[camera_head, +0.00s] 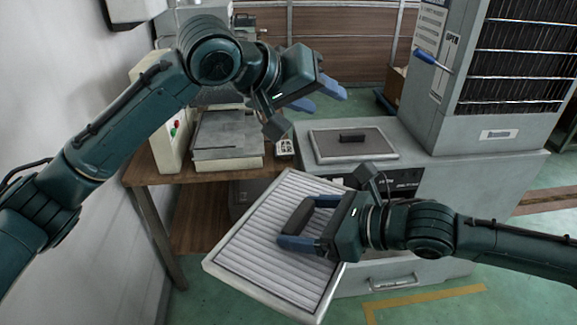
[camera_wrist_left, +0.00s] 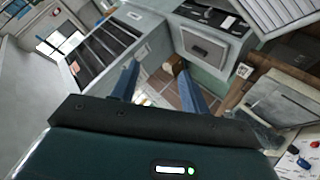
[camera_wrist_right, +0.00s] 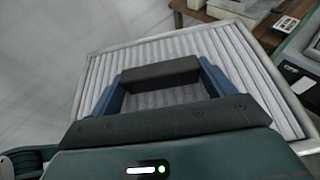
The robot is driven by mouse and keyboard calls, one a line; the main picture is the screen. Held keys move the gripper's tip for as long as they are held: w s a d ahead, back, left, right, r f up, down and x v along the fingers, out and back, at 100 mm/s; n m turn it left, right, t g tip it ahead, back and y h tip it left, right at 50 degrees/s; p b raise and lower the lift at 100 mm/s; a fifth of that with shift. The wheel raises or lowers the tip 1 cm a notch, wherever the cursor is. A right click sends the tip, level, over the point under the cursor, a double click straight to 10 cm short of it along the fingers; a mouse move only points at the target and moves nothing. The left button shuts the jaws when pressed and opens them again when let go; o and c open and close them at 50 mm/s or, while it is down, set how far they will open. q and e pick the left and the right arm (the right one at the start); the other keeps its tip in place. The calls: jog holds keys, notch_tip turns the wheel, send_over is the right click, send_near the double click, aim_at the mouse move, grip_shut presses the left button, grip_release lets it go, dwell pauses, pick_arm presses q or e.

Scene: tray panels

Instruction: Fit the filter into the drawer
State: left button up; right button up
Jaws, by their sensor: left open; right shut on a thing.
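The filter (camera_head: 250,225) is a white pleated panel in a pale frame, with a black handle (camera_head: 298,216) on its face. My right gripper (camera_head: 297,222) is shut on this handle and holds the filter tilted in front of the grey cabinet. The right wrist view shows the handle (camera_wrist_right: 160,72) between the blue fingers. My left gripper (camera_head: 318,95) is open and empty, higher up over the area behind the cabinet top. The cabinet's lower front has a drawer-like face with a pull handle (camera_head: 392,282); the filter hides part of this front, and I cannot tell whether it is open.
A flat panel with a black grip (camera_head: 352,138) lies on the cabinet top. A tall grey unit with dark slats (camera_head: 515,65) and a blue-handled tool (camera_head: 433,62) stands at right. A wooden table (camera_head: 150,172) with a machine stands left. Green floor is clear in front.

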pick_arm(q)
jog(key=s+f+m+g+y, duration=0.2)
jog(key=s+f+g+y, duration=0.1)
jog(key=s, duration=0.4)
jog(key=m+g+y, duration=0.1)
jog(key=m+y, duration=0.1)
jog(key=y, duration=0.3)
send_near(300, 215)
jog(key=x, duration=0.9)
jog(key=shift+f, duration=0.1)
jog(key=shift+c, duration=0.6)
grip_shut()
pick_arm(e)
jog(key=o, duration=1)
jog(key=shift+o, duration=0.2)
